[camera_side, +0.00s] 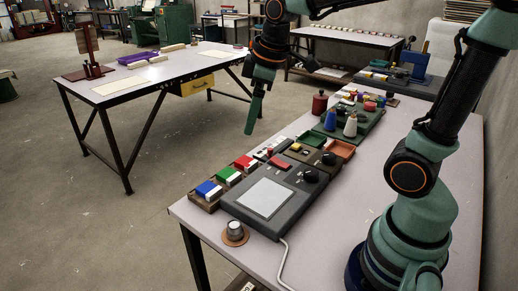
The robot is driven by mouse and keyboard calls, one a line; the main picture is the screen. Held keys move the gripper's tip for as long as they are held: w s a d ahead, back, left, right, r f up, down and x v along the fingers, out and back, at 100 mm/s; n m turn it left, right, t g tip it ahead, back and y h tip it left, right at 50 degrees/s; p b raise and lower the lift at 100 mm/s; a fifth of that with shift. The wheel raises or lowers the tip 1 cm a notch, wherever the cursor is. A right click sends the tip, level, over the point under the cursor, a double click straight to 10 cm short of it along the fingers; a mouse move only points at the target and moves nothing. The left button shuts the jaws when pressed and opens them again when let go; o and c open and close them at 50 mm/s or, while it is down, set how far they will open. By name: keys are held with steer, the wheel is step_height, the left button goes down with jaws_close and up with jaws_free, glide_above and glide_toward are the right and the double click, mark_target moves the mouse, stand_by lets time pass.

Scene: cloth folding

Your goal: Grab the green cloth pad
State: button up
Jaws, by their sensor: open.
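The green cloth pad (228,175) lies in a small row of coloured pads near the left edge of the near table. It sits between a blue pad (208,189) and a red pad (245,163), and a white part shows at its side. My gripper (272,95) hangs in the air, higher in the picture than the pad and slightly to its right. It is open, with one long green finger pointing down and nothing visible in it. It is clearly apart from the pads. The other finger is hard to make out.
A dark grey device with a pale panel (265,199) lies right of the pads. A round metal knob (235,231) stands in front. Small trays (341,149) and thread spools (350,124) stand farther back. Another table (150,72) is at the back left, with open floor between.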

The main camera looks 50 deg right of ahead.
steer(key=w+d+f+n+g, duration=0.1)
steer(key=w+f+n+g, duration=0.1)
steer(key=w+f+n, duration=0.35)
steer(key=n+g, duration=0.2)
steer(key=n, duration=0.4)
glide_toward(227, 174)
step_height(227, 174, down, 3)
steer(key=shift+s+f, duration=0.25)
steer(key=shift+f, duration=2.5)
steer(key=shift+c, duration=0.3)
steer(key=c, duration=1)
